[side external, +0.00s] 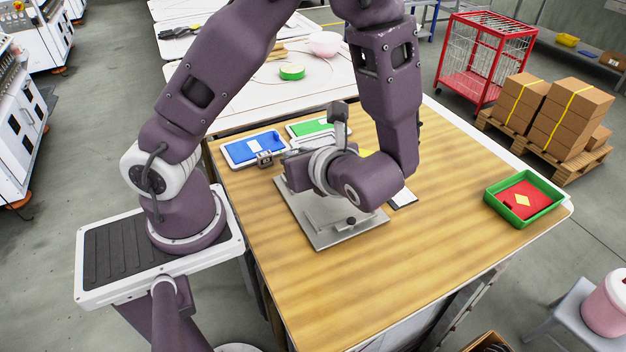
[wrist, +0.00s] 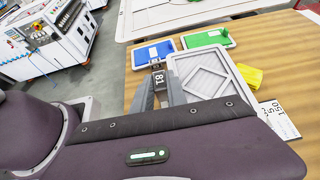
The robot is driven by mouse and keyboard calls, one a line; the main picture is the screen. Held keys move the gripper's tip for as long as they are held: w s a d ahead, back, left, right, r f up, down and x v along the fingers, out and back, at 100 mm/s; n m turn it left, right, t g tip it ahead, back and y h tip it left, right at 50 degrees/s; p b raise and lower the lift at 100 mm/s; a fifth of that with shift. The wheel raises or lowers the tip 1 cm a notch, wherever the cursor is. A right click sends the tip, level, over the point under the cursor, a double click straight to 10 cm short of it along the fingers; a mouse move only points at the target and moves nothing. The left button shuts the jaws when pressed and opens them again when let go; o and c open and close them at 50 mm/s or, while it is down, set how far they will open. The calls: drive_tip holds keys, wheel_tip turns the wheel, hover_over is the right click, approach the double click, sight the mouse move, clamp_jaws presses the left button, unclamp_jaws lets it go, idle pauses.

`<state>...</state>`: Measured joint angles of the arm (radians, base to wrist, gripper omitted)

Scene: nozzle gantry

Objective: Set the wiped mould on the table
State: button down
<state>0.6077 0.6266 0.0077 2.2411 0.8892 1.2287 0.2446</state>
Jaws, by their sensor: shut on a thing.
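My gripper (wrist: 160,88) is shut on a small dark grey block marked "81" (wrist: 158,78), which I take to be the mould. In the side view the block (side external: 265,158) shows at the left end of my wrist, close to the front edge of the blue tray. It appears to be above the table (side external: 450,220), but I cannot tell how high. My wrist and arm hide part of the gripper (side external: 279,160) in the side view.
A grey metal plate fixture (side external: 318,238) lies below my wrist. A blue tray (side external: 232,156) and a green tray (side external: 297,129) stand at the back left. A yellow cloth-like piece (wrist: 250,76) and a white card (wrist: 280,120) lie beside the plate. A green-rimmed red tray (side external: 545,217) stands far right.

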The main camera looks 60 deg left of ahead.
drive_tip(key=w+r+m+t, duration=0.1)
drive_tip(key=w+m+t, duration=0.1)
drive_tip(key=w, duration=0.2)
drive_tip(key=w+a+r+m+t+h, duration=0.1)
drive_tip(key=w+m+t, duration=0.1)
drive_tip(key=w, duration=0.1)
drive_tip(key=w+r+m+t+h, duration=0.1)
drive_tip(key=w+m+t, duration=0.1)
drive_tip(key=w+t, duration=0.1)
drive_tip(key=shift+w+a+r+m, duration=0.1)
drive_tip(key=shift+w+m, duration=0.1)
drive_tip(key=shift+w, duration=0.2)
drive_tip(key=shift+w+a+r+m, duration=0.1)
drive_tip(key=shift+w+m, duration=0.1)
drive_tip(key=shift+w, duration=0.2)
drive_tip(key=w+d+r+m+t+h, duration=0.4)
drive_tip(key=w+m+h, duration=0.2)
drive_tip(key=m, duration=0.1)
drive_tip(key=n+g+y, duration=0.8)
drive_tip(key=n, duration=0.3)
approach(322, 139)
drive_tip(key=a, duration=0.3)
drive_tip(key=shift+s, duration=0.3)
drive_tip(key=s+n+g, duration=0.1)
drive_tip(key=s, duration=0.1)
drive_tip(key=s+d+n+g, duration=0.1)
drive_tip(key=s, duration=0.1)
drive_tip(key=s+f+n+g, duration=0.1)
drive_tip(key=s, duration=0.1)
drive_tip(key=shift+d, duration=0.15)
